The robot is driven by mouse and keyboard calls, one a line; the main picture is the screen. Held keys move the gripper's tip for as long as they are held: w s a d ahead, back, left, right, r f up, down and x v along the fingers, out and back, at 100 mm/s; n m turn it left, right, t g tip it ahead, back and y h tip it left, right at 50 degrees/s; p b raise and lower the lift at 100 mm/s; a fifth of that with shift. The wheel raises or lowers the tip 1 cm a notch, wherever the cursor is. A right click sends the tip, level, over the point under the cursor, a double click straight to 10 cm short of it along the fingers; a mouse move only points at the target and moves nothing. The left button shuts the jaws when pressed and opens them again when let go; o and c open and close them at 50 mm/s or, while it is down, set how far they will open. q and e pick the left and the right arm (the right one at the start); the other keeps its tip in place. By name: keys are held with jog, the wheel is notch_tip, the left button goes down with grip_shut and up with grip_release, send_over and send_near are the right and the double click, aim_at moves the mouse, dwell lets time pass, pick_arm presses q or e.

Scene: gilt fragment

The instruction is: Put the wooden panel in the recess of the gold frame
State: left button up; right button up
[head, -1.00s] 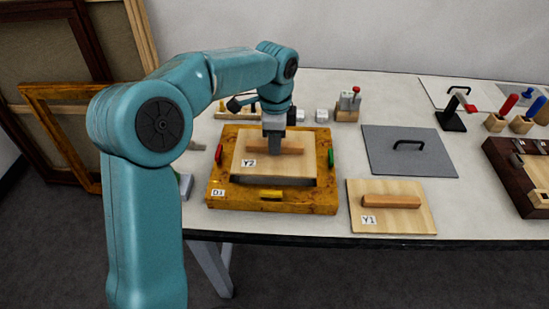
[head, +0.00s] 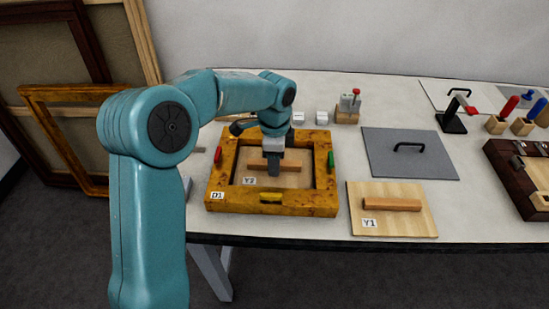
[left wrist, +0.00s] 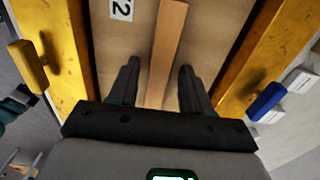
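The wooden panel marked Y2 (head: 243,174) lies inside the recess of the gold frame D1 (head: 216,172), its face below the frame's rim. Its bar handle (head: 257,163) points up. My left gripper (head: 274,170) is over the panel's middle. In the left wrist view, the left gripper (left wrist: 158,82) is open, with one finger on each side of the handle (left wrist: 166,45) and gaps between. The frame's rim (left wrist: 70,60) borders the panel (left wrist: 215,40) there. The panel's far edge is partly hidden by my gripper. My right gripper is not in view.
A second panel marked Y1 (head: 410,225) lies right of the frame. A grey plate with a black handle (head: 430,165) lies behind it. Colored clips, red (head: 217,155), green (head: 331,160) and yellow (head: 271,197), sit on the frame. A dark wooden box (head: 515,180) stands far right.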

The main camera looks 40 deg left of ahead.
pick_arm(q)
jog(key=shift+s+r, duration=0.1)
jog(key=shift+r, duration=0.6)
notch_tip(320, 180, up, 11)
jog(key=p, duration=0.1)
dwell(0.4)
